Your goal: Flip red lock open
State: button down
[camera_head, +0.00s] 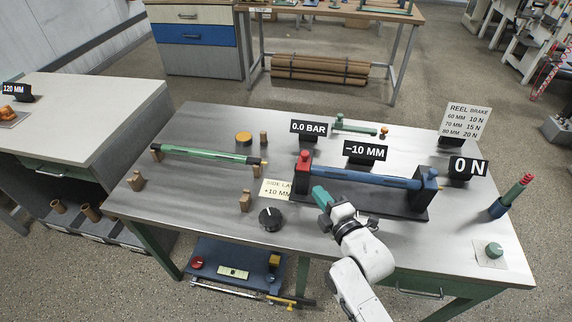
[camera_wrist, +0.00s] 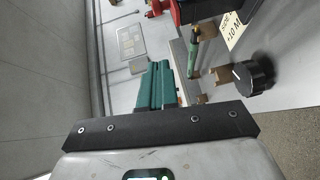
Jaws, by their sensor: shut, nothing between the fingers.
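The red lock (camera_head: 304,161) sits at the left end of the black stand (camera_head: 405,206) that carries the blue roller (camera_head: 365,178). My gripper (camera_head: 318,190) has teal fingers and is shut and empty. In the head view its tips appear just below and right of the lock, near the roller's left end. I cannot tell whether they touch anything. In the wrist view, the shut fingers (camera_wrist: 162,66) point up the picture, and a red part (camera_wrist: 190,10), likely the lock, shows at the top edge, apart from them.
A black knob (camera_head: 270,219) and a side-lay card (camera_head: 274,190) lie left of my gripper. A green bar (camera_head: 205,154) rests on wooden blocks farther left. Display signs (camera_head: 366,151) stand behind the roller. A blue cup with a red-tipped rod (camera_head: 511,198) is at right.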

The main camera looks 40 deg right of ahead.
jog(key=shift+w, duration=0.15)
send_near(304, 160)
jog(key=w+a+r, duration=0.1)
jog(key=w+a, duration=0.1)
jog(key=w, duration=0.3)
jog(key=shift+w+d+r+b, duration=0.1)
jog(key=shift+w+d+b, duration=0.15)
jog(key=shift+d, duration=0.4)
jog(key=shift+w+d+r+b, duration=0.15)
jog(key=shift+w+d, duration=0.2)
jog(key=shift+d, duration=0.3)
